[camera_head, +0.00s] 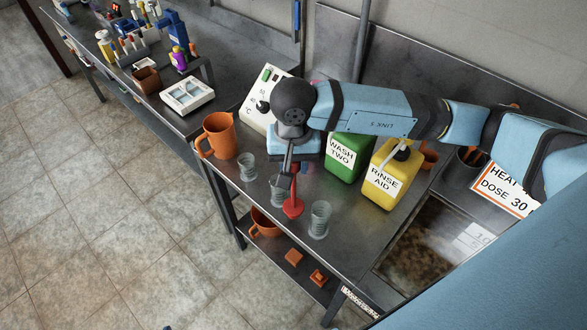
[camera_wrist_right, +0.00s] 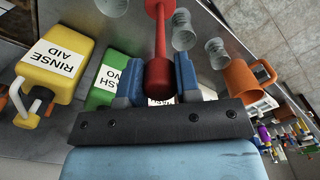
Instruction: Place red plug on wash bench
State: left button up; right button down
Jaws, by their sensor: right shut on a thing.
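The red plug (camera_head: 293,207) is a red rod with wider ends. It points down from my right gripper (camera_head: 289,168) over the front part of the metal wash bench (camera_head: 262,182). In the right wrist view the blue fingers are shut on the plug's thick near end, and the plug (camera_wrist_right: 158,76) reaches away between them. I cannot tell whether its lower end touches the bench top. The arm hides part of the gripper in the head view. My left gripper is not in view.
Ribbed clear cups (camera_head: 320,219) stand close around the plug. An orange jug (camera_head: 218,137), a green bottle (camera_head: 345,158) and a yellow bottle (camera_head: 390,175) are on the bench. A sink basin (camera_head: 420,250) is at right. Orange items (camera_head: 293,257) lie on the lower shelf.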

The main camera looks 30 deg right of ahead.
aim_at(294, 190)
notch_tip(294, 190, down, 3)
jog(key=shift+f, duration=0.1)
jog(key=shift+f, duration=0.1)
jog(key=c, duration=0.8)
grip_release()
